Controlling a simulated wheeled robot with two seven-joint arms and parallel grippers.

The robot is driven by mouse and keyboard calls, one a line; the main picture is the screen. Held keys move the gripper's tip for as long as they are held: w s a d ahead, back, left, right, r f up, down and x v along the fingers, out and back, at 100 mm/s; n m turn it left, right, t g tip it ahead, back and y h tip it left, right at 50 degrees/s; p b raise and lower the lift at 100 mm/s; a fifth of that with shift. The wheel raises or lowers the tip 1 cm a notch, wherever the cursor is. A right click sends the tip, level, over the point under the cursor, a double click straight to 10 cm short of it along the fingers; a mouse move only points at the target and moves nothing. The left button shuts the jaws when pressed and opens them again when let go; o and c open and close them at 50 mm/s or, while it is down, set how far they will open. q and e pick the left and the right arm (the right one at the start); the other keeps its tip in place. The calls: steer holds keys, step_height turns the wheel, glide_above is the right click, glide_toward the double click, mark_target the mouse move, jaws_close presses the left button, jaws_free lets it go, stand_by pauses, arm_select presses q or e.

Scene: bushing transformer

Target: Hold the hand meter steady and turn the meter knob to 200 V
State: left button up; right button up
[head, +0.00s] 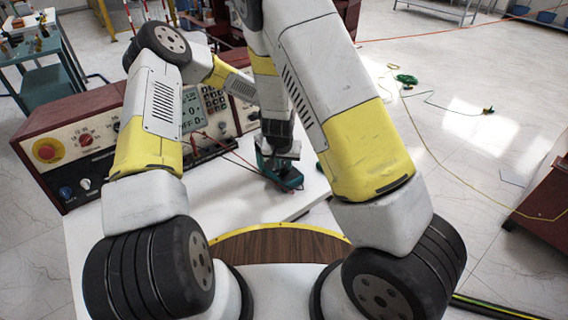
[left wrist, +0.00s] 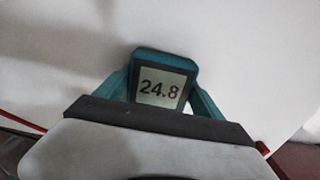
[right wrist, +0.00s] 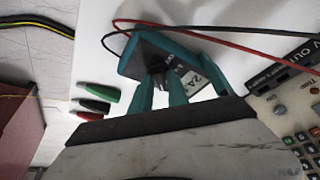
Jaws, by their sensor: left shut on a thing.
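The teal hand meter (head: 287,178) is at the white table's right side in the head view. In the left wrist view its screen (left wrist: 160,90) reads 24.8. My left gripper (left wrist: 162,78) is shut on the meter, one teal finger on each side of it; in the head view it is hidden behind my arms. My right gripper (right wrist: 161,80) is at the meter's dark face in the right wrist view. Its fingers are close together around a dark part there, probably the knob. I cannot tell if they touch it. The knob's setting is not readable.
A red-framed test panel (head: 68,150) with knobs, a screen and keys stands on the left of the white table (head: 225,205). Red and black leads (right wrist: 215,38) run from the meter. Green, red and black plugs (right wrist: 94,105) lie nearby. My two arms are close together.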

steer(key=shift+o, duration=0.7)
steer(key=v, duration=1.2)
arm_select(q)
steer(key=o, duration=1.9)
